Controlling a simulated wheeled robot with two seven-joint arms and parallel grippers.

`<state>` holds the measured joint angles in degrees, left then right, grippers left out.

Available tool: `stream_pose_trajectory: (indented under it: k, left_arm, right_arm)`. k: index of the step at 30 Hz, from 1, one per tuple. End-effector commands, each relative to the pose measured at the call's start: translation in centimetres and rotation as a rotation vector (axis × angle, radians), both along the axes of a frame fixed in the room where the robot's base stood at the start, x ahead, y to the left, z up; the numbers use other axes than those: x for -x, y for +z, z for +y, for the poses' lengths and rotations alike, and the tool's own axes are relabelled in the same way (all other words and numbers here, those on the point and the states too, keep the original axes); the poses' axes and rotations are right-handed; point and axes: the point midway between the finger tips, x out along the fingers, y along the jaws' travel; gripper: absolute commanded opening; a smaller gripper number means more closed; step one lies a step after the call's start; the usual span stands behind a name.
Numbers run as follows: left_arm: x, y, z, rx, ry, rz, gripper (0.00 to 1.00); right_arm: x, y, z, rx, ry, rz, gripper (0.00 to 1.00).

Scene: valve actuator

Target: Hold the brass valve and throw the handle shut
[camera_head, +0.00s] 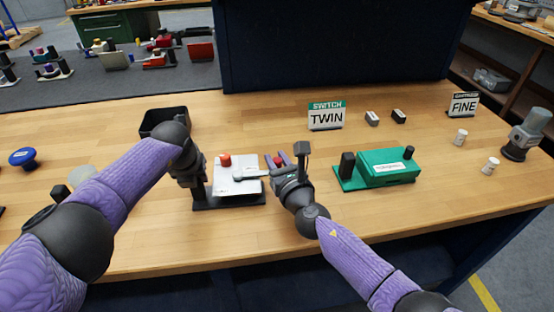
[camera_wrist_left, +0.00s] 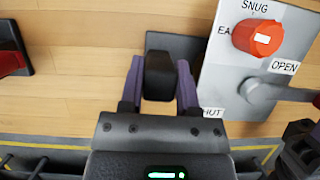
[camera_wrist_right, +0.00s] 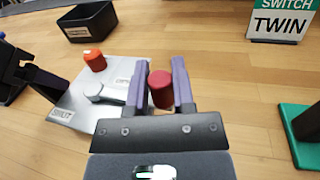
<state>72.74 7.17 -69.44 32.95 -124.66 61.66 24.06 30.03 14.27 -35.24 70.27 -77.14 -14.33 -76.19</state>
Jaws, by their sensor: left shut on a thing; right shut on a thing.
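The valve unit is a pale grey plate (camera_head: 236,187) on a dark base, and no brass colour shows. It bears an orange-red knob (camera_head: 224,160) and a grey lever handle (camera_head: 250,177), labelled OPEN and SHUT. In the left wrist view the handle (camera_wrist_left: 265,90) points to the OPEN side. My left gripper (camera_head: 198,186) is shut on the black post (camera_wrist_left: 158,76) at the plate's left side. My right gripper (camera_head: 277,161) is shut on the red grip (camera_wrist_right: 160,88) at the handle's outer end.
A black open bin (camera_head: 163,117) stands behind the left arm. A green box unit (camera_head: 386,166) sits to the right, with a TWIN sign (camera_head: 326,116) behind. A blue button (camera_head: 22,157) is at far left. Bare wood lies in front of the green unit.

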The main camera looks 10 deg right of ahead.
Motion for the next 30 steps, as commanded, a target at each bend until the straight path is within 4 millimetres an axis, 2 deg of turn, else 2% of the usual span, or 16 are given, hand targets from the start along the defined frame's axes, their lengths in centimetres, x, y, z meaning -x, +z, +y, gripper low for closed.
stream_pose_trajectory:
  k: [1,17,30]
  left_arm:
    - [0.3,-0.5,0.0,-0.001,0.000,0.012,0.00]
    - [0.3,-0.5,0.0,-0.001,0.000,0.012,0.00]
    - [0.3,-0.5,0.0,-0.001,0.001,0.012,0.00]
  right_arm:
    - [0.0,-0.1,0.0,0.000,0.001,0.000,0.00]
    - [0.5,0.1,0.2,-0.006,-0.052,-0.009,0.00]
    - [3.5,0.0,1.1,-0.006,-0.407,0.002,0.00]
